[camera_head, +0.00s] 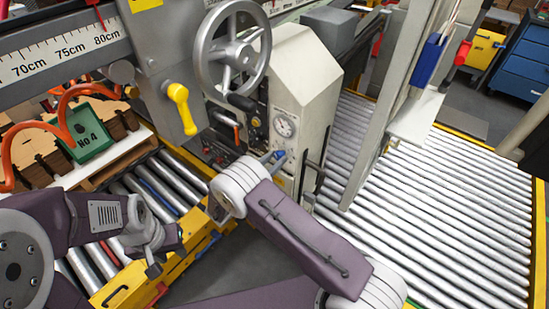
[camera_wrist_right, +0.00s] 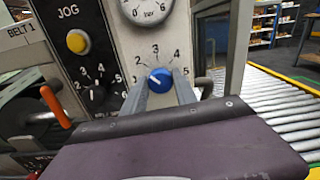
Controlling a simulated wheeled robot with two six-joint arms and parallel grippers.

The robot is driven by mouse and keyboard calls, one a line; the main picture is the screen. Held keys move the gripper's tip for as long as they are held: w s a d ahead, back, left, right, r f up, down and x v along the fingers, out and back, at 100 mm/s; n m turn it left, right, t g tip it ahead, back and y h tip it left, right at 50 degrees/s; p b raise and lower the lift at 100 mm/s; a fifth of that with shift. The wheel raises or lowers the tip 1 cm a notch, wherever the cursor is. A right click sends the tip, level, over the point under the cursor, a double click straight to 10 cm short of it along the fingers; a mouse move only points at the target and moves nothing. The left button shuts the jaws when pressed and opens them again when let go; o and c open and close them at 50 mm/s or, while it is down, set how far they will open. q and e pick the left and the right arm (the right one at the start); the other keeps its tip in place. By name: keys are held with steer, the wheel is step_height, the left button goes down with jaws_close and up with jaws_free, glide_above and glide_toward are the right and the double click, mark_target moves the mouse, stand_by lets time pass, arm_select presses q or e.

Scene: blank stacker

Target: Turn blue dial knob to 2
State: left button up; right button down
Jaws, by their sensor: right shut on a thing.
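The blue dial knob (camera_wrist_right: 160,78) is on the pale front panel of the machine, with printed numbers around it from about 1 at the left, 3 at the top, to 5 at the right. A pale mark shows on the left part of its face, but I cannot tell exactly which number it points to. My right gripper (camera_wrist_right: 161,82) has one finger on each side of the knob and is shut on it. In the head view the knob (camera_head: 280,155) is small and partly hidden by the gripper. My left gripper (camera_head: 154,268) is away at lower left, its jaws unclear.
A pressure gauge (camera_wrist_right: 147,9) is above the knob. A black selector (camera_wrist_right: 97,95) and a yellow JOG button (camera_wrist_right: 78,42) are to its left. A large handwheel (camera_head: 232,50) and yellow handle (camera_head: 180,105) are nearby. Roller conveyors (camera_head: 440,210) lie to the right.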

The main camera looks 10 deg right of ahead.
steer(key=shift+n, duration=0.4)
steer(key=c, duration=1.1)
jaws_free()
steer(key=shift+d, duration=0.1)
steer(key=shift+o, duration=0.7)
steer(key=shift+w+f, duration=0.1)
steer(key=shift+f, duration=0.05)
